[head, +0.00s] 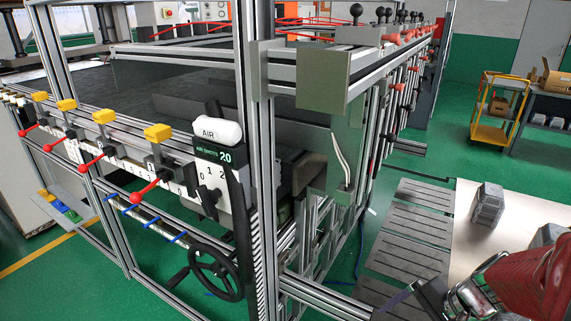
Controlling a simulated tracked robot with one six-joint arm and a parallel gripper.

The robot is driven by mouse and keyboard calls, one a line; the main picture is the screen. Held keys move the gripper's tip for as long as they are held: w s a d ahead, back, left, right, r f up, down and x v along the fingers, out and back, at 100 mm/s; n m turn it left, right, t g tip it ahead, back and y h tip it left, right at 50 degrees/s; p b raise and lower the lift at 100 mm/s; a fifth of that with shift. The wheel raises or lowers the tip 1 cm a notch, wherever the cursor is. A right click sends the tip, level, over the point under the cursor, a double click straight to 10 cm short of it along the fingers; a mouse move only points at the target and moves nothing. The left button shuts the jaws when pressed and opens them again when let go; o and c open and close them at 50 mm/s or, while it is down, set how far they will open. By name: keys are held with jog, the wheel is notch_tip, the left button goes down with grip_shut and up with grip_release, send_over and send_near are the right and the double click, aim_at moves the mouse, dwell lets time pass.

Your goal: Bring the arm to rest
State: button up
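Part of what looks like my arm shows in the lower right corner of the head view, with a red-brown section and bright metal parts. A dark piece with a pointed grey tip, apparently my gripper (408,297), shows at the bottom edge left of them. The picture edge cuts this area off. I cannot tell whether the fingers are open or shut, or whether anything is held.
A metal-profile machine frame (262,190) fills the left and middle, with red levers, yellow blocks, a dial panel (210,185) and a black handwheel (212,274). A small grey tray (80,198) hangs at left. A yellow trolley (492,128) and green floor (440,165) lie beyond.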

jog(key=s+a+r+n+t+h, duration=0.1)
jog(key=s+a+r+n+h, duration=0.1)
jog(key=a+r+n, duration=0.3)
jog(key=s+a+r+n+t+h, duration=0.2)
jog(key=a+r+n, duration=0.4)
jog(key=r, duration=0.4)
jog(key=shift+s+r, duration=0.2)
jog(key=shift+s, duration=0.4)
